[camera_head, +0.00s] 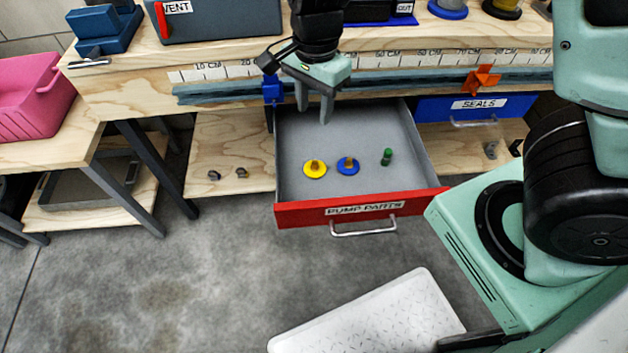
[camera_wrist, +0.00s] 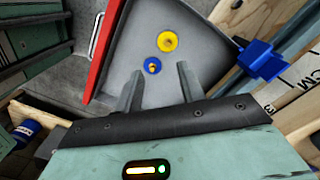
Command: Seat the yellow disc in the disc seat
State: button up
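The yellow disc (camera_head: 314,169) with a small knob lies in the open drawer labelled PUMP PARTS (camera_head: 427,160), left of a blue disc (camera_head: 348,166). In the wrist view the yellow disc (camera_wrist: 168,42) lies beyond the gripper, above the blue disc (camera_wrist: 152,66). My gripper (camera_head: 314,116) points down over the back part of the drawer, apart from both discs. Its fingers (camera_wrist: 158,86) are spread and nothing is between them. I cannot identify the disc seat in these views.
A small green part (camera_head: 387,157) stands in the drawer, right of the blue disc. The wooden bench (camera_head: 130,75) edge is behind my gripper, with an orange clamp (camera_head: 482,79) on its rail. A closed blue SEALS drawer (camera_head: 475,107) is at right. A pink bin (camera_head: 35,97) stands left.

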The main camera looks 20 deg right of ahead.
notch_tip(320, 180, down, 3)
jog(key=w+d+m, duration=0.1)
jog(key=w+m, duration=0.1)
jog(key=b, duration=0.6)
send_over(315, 162)
jog(key=f, duration=1)
jog(key=shift+s+f, duration=0.15)
jog(key=shift+s, duration=0.15)
jog(key=shift+w+f+b, duration=0.15)
jog(key=shift+f+b, duration=0.6)
jog(key=shift+f, duration=0.75)
jog(key=shift+w+f+b, duration=0.15)
jog(key=shift+f+b, duration=0.55)
jog(key=shift+f, duration=0.75)
jog(key=shift+r, duration=0.1)
grip_shut()
